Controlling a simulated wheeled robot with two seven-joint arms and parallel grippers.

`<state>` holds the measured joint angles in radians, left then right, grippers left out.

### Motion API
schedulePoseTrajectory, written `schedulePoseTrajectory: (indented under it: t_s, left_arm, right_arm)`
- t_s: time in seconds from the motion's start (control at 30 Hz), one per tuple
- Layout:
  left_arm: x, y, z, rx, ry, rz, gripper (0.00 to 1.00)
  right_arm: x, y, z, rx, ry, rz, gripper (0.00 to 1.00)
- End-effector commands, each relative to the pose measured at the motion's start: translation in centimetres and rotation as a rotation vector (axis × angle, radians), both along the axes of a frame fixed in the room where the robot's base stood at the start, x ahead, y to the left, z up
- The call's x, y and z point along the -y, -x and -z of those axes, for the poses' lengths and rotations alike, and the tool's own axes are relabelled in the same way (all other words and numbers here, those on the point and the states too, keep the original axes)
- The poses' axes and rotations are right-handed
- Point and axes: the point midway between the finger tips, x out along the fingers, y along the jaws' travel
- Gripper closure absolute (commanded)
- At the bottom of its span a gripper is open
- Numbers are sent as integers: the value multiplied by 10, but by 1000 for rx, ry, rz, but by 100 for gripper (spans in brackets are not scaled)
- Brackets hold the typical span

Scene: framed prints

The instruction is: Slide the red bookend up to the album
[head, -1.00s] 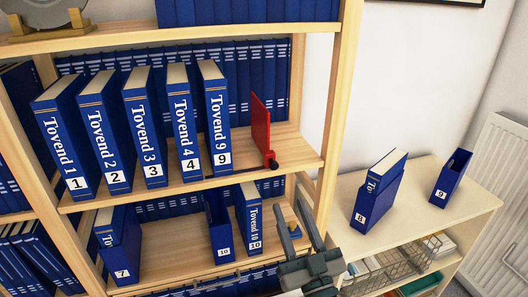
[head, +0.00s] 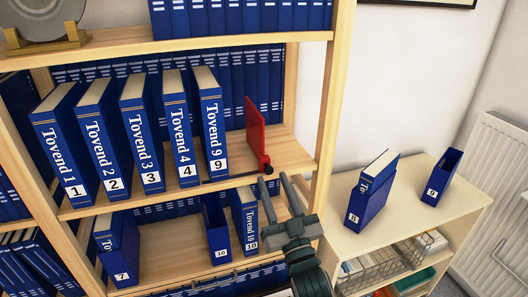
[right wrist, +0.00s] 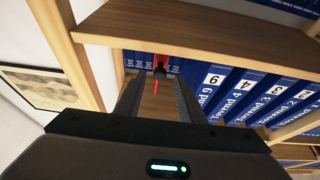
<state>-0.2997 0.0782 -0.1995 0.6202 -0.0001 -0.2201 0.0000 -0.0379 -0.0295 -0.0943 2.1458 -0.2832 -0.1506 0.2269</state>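The red bookend (head: 256,132) stands upright on the upper open shelf, with a dark knob at its lower front edge. The nearest album, Tovend 9 (head: 212,125), stands to its left with a clear gap between. My right gripper (head: 273,181) is open and empty in front of the shelf edge, just below the bookend's front. In the right wrist view, the bookend (right wrist: 161,61) and its knob show ahead between the two spread fingers (right wrist: 158,95), apart from them. There Tovend 9 (right wrist: 215,88) is to the right. My left gripper is not in view.
Albums Tovend 1 to 4 (head: 139,137) stand left of Tovend 9. The shelf's right upright (head: 331,110) is close right of the bookend. The lower shelf (head: 165,250) holds more albums and a slipcase. A low cabinet (head: 410,190) stands at right with two slipcases.

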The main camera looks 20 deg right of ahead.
Motion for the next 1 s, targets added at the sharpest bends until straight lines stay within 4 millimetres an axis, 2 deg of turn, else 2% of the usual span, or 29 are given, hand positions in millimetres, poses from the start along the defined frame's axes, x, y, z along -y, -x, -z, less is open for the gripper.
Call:
schedulePoseTrajectory:
  t_s: [0.03, 0.3, 0.5, 0.7, 0.97, 1.0]
  left_arm:
    - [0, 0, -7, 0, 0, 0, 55]
    - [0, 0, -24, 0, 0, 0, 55]
    - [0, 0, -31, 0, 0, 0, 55]
    - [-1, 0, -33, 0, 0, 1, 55]
    - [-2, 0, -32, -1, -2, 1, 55]
    - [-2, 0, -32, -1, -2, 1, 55]
  right_arm:
    - [0, -9, -8, 1, 0, 0, 65]
    - [-2, -53, -25, 0, -1, 0, 65]
    - [-3, -74, -32, -1, 0, 1, 65]
    - [-3, -81, -34, 0, 0, 1, 65]
    - [-3, -82, -33, 0, 0, 1, 65]
    - [-3, -82, -33, 0, 0, 1, 72]
